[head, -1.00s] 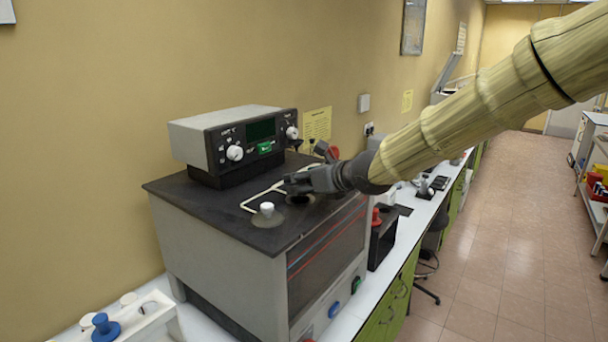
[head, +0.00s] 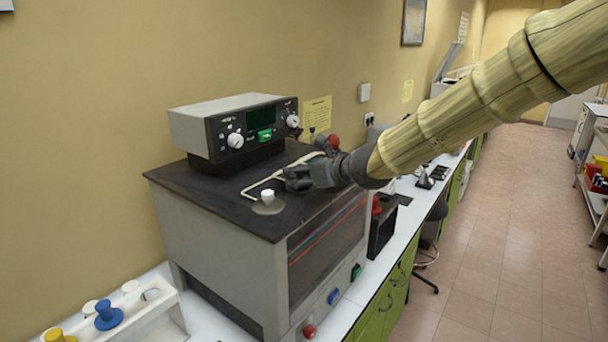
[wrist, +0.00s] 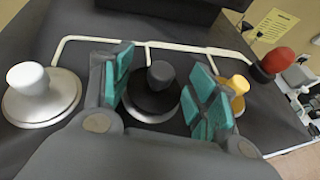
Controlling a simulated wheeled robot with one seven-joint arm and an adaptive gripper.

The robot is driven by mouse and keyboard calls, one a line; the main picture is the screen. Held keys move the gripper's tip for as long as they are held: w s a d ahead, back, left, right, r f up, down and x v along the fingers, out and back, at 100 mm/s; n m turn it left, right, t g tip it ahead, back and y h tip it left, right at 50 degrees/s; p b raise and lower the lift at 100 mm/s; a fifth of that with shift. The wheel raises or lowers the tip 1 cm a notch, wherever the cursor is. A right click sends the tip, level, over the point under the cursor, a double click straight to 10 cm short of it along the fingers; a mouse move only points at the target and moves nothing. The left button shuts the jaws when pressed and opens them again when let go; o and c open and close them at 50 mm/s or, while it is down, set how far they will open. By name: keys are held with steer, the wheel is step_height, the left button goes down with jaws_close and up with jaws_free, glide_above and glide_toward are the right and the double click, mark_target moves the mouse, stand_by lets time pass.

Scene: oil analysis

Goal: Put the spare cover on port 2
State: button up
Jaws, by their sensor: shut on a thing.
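Grey bath with a dark top (head: 225,205). A white knobbed cover (head: 267,198) sits on its top, at the left in the wrist view (wrist: 40,90). A black knobbed cover (wrist: 152,100) is in the middle of the wrist view, its knob between my gripper's teal finger pads (wrist: 163,88). My gripper (head: 298,180) is shut on it, low over the bath top. I cannot tell whether the black disc touches the top. A yellow cover (wrist: 238,88) is partly hidden behind the right finger. No port numbers are legible; the port beneath the black cover is hidden.
A control box (head: 235,130) stands at the back of the bath top. A red knob (wrist: 272,64) stands near the corner beyond the yellow cover. A white rack (head: 165,318) with blue (head: 107,315) and yellow (head: 57,336) knobbed pieces is at lower left. White piping (wrist: 185,48) runs across the top.

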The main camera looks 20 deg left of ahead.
steer(key=shift+d+f+b, duration=0.1)
steer(key=shift+f+b, duration=0.3)
steer(key=shift+b, duration=0.55)
stand_by(0.4)
steer(key=shift+s, duration=0.1)
steer(key=o, duration=1.3)
steer(key=v, duration=1.2)
